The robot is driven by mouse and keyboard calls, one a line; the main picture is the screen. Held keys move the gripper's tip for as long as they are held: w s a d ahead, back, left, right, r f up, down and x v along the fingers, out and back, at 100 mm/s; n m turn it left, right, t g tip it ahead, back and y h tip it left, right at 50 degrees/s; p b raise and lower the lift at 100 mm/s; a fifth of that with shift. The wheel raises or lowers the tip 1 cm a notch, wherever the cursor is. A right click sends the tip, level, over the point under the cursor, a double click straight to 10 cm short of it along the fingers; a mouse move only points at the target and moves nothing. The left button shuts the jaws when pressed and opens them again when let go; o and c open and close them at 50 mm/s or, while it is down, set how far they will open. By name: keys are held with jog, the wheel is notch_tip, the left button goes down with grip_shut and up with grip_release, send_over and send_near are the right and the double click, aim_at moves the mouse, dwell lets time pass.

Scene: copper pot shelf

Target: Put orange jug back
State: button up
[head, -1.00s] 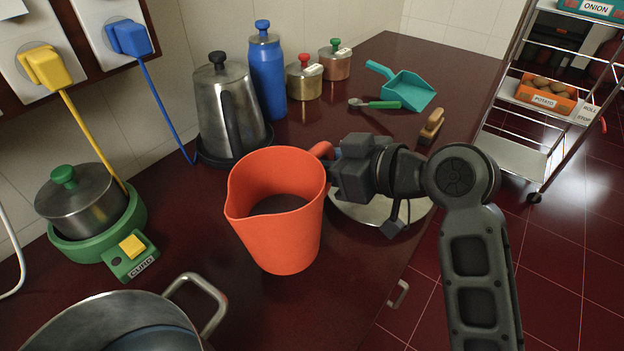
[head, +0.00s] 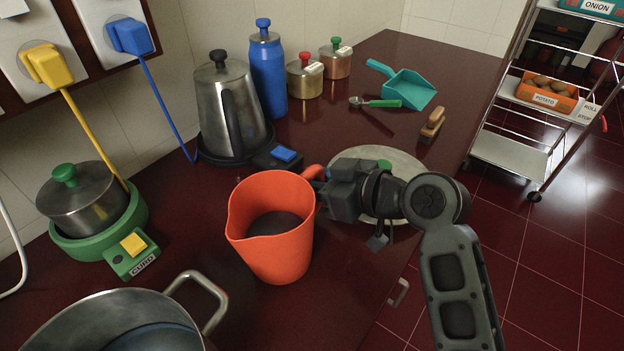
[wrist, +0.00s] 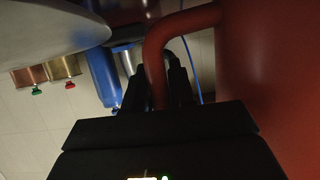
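The orange jug (head: 275,240) is upright at the middle of the head view, over the dark red counter, with something dark inside. I cannot tell whether its base touches the counter. My gripper (head: 318,187) is at the jug's handle, on its right side. In the wrist view the fingers (wrist: 160,88) are on both sides of the orange handle (wrist: 160,45), and the jug's wall (wrist: 270,80) fills the right side. The fingertips are partly hidden by the handle in the head view.
A round pale lid or plate (head: 400,165) lies behind my gripper. A steel kettle (head: 230,105) on its base with a blue switch (head: 284,154) stands behind the jug. A large steel pot (head: 120,325) is at front left. A green cooker (head: 90,230) is at left.

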jog(key=o, duration=0.4)
jog(key=shift+r, duration=0.1)
jog(key=shift+d+r, duration=0.1)
jog(key=shift+r, duration=0.05)
jog(key=v, duration=1.1)
jog(key=shift+s+d+b, duration=0.25)
jog(key=shift+d+b, duration=0.05)
jog(key=shift+r, duration=0.1)
